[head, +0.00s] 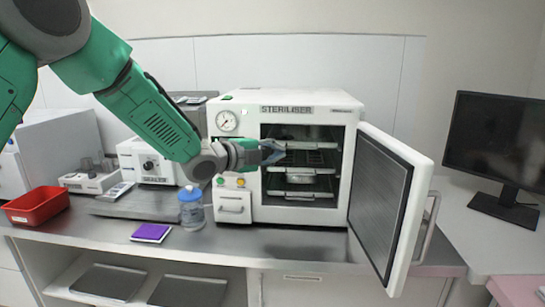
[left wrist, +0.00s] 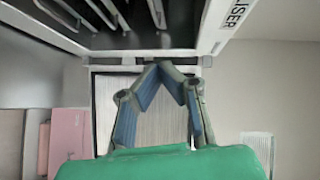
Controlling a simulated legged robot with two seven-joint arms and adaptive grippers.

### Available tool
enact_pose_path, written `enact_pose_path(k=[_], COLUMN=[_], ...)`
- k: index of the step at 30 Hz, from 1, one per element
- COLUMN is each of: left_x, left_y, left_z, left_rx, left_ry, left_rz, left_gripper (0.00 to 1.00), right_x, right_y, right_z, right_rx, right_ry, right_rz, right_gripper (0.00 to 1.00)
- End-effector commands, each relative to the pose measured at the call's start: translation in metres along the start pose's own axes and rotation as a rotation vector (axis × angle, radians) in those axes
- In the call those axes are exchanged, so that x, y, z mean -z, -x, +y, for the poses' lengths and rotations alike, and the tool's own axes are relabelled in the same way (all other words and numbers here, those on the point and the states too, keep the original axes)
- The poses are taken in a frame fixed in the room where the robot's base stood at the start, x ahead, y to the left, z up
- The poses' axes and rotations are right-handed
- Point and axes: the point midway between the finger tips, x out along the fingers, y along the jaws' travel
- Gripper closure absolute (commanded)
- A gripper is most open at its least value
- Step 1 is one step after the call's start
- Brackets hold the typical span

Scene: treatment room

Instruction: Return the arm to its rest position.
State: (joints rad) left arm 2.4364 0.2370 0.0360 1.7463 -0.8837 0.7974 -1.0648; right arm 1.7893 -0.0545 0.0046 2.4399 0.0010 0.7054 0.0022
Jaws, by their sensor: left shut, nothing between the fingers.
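My left arm (head: 150,115) is green and reaches in from the upper left of the head view. My left gripper (head: 272,153) is in front of the opening of the white steriliser (head: 235,97), at the height of its upper shelves. In the left wrist view the fingers of my left gripper (left wrist: 163,68) meet at their tips, shut and empty. The steriliser door (head: 420,190) stands wide open to the right. My right gripper does not show.
A bottle with a blue cap (head: 191,212), a purple pad (head: 151,232) and a red tray (head: 37,206) stand on the metal counter (head: 275,242). A dark monitor (head: 497,140) stands at the right. The open door juts past the counter's front edge.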

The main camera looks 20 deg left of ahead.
Motion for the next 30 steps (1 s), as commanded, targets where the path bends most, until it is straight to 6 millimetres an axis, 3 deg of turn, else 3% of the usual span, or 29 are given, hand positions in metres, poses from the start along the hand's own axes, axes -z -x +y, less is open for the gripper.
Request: enact_pose_path(k=[3,9,11,13,17,22,26,30], left_x=[0.0,-0.001,-0.001,0.001,0.007,0.023,0.04,0.063], left_y=[0.012,0.015,0.015,0.015,0.019,0.049,0.09,0.151], left_z=[0.0,0.003,0.01,0.031,0.107,0.234,0.325,0.411], left_rx=[0.0,-0.004,-0.014,-0.045,-0.15,-0.329,-0.452,-0.569], left_ry=[0.001,0.005,0.024,0.077,0.283,0.636,0.885,1.124], left_rz=[0.0,-0.001,-0.004,-0.015,-0.072,-0.229,-0.394,-0.619], left_gripper=[1.0,1.0,1.0,1.0,1.0,1.0,1.0,1.0], right_x=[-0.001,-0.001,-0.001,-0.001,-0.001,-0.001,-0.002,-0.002], right_y=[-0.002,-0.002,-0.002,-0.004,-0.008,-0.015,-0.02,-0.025], right_z=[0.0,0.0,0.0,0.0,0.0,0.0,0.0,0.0], right_rx=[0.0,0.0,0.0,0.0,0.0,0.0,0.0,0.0], right_ry=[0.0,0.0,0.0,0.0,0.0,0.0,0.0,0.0], right_rz=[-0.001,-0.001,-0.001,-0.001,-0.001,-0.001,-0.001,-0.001], right_gripper=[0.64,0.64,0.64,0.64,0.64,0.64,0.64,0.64])
